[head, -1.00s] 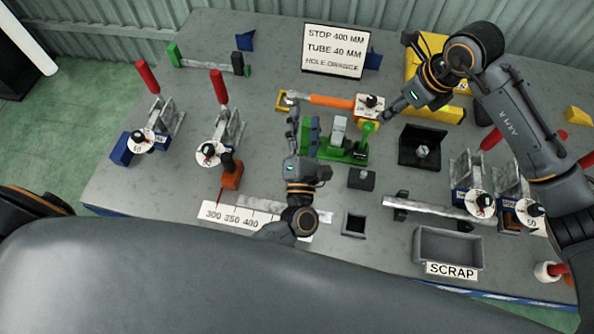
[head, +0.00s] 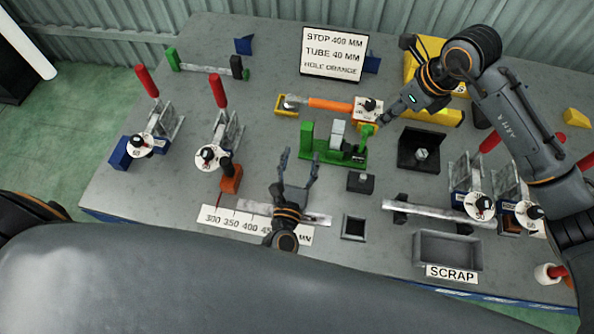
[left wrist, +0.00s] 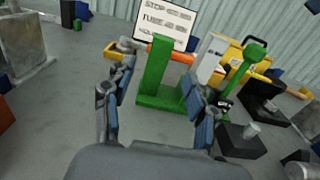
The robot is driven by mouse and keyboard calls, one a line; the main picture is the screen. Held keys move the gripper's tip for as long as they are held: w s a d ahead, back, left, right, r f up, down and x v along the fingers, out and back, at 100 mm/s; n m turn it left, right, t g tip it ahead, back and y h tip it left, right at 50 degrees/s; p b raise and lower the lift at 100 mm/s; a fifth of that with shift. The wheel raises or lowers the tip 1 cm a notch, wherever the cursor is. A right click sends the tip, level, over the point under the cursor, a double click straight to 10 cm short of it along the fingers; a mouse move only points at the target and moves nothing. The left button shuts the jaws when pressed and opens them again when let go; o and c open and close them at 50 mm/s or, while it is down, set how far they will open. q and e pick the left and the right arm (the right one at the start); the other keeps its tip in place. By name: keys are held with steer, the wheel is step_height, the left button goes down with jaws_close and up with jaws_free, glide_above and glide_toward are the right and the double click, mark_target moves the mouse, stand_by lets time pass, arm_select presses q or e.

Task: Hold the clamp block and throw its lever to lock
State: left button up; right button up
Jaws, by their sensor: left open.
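The green clamp block (head: 333,150) stands mid-table, with a tall green post at its left, a pale grey piece in the middle and a green lever (head: 366,131) at its right.
An orange-handled tool (head: 330,103) lies behind the block. A black holder (head: 422,150) stands right of it, a small dark block (head: 361,180) in front. Red-handled clamps (head: 219,115) stand left. A ruler strip (head: 240,222) and scrap bin (head: 447,250) lie nearer.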

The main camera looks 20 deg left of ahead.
mark_target(305, 136)
arm_select(q)
steer(key=w, duration=0.9)
steer(key=shift+a, duration=0.35)
steer(key=shift+c, duration=0.2)
jaws_close()
arm_select(e)
steer(key=shift+a, duration=0.15)
steer(key=c, duration=0.4)
steer(key=a, duration=0.2)
steer(key=s+a+m+h, duration=0.1)
steer(key=a, duration=0.2)
steer(key=s+a+m+g+h, duration=0.1)
steer(key=a, duration=0.2)
steer(key=shift+s+f, duration=0.1)
steer(key=shift+f, duration=0.15)
jaws_close()
arm_select(q)
steer(key=shift+a, duration=0.1)
arm_select(e)
steer(key=shift+s+a+r+m+t+h, duration=0.15)
steer(key=shift+s+a+r+m+h, duration=0.1)
steer(key=shift+a+m+h, duration=0.55)
steer(key=shift+s+a+r+m+t+h, duration=0.2)
steer(key=shift+s+a+r+m+h, duration=0.1)
steer(key=shift+a+m+h, duration=0.5)
steer(key=shift+s+a+r+m+t+h, duration=0.15)
steer(key=shift+s+a+r+m+h, duration=0.1)
steer(key=shift+a+m+h, duration=0.5)
steer(key=shift+f, duration=0.1)
